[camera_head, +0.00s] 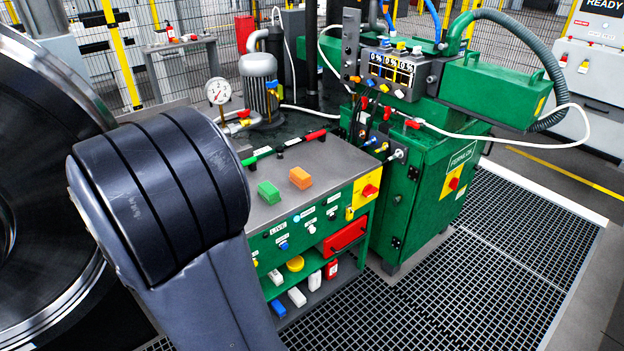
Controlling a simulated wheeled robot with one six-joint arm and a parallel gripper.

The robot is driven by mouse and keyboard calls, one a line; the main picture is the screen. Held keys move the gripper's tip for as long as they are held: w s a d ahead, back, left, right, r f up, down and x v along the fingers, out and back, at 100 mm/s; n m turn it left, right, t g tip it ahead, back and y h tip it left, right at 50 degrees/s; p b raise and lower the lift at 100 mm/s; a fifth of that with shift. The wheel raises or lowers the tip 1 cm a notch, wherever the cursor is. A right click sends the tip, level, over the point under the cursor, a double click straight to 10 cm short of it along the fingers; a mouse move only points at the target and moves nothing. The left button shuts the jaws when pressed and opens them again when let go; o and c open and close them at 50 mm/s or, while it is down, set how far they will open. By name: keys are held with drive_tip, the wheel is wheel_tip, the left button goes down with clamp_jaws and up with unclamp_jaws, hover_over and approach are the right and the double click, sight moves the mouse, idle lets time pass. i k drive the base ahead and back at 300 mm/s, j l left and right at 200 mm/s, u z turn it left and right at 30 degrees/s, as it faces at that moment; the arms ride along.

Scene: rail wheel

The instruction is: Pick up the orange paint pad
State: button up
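The orange paint pad (300,178) is a small block lying on the grey top of the green workbench (322,158). A similar green pad (268,192) lies to its left, a little nearer, with a gap between them. My arm fills the left foreground as a large dark grey rounded link and covers the bench's left part. My gripper is not in view.
Tools with green and red handles (300,138) lie behind the pads. A pressure gauge (219,91) and a grey motor (258,75) stand further back. A green machine cabinet (425,190) rises right of the bench. A large metal wheel (40,180) stands at left. Grated floor (440,300) lies clear in front.

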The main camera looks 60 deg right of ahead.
sight(302, 181)
drive_tip(key=l+z, duration=0.3)
drive_tip(key=i+l+z, duration=0.2)
drive_tip(key=l+z, duration=0.15)
drive_tip(key=i+l+z, duration=0.15)
drive_tip(key=l+z, duration=0.15)
drive_tip(key=i+l, duration=0.2)
drive_tip(key=l, duration=0.2)
drive_tip(key=i+l, duration=0.15)
drive_tip(key=l, duration=0.2)
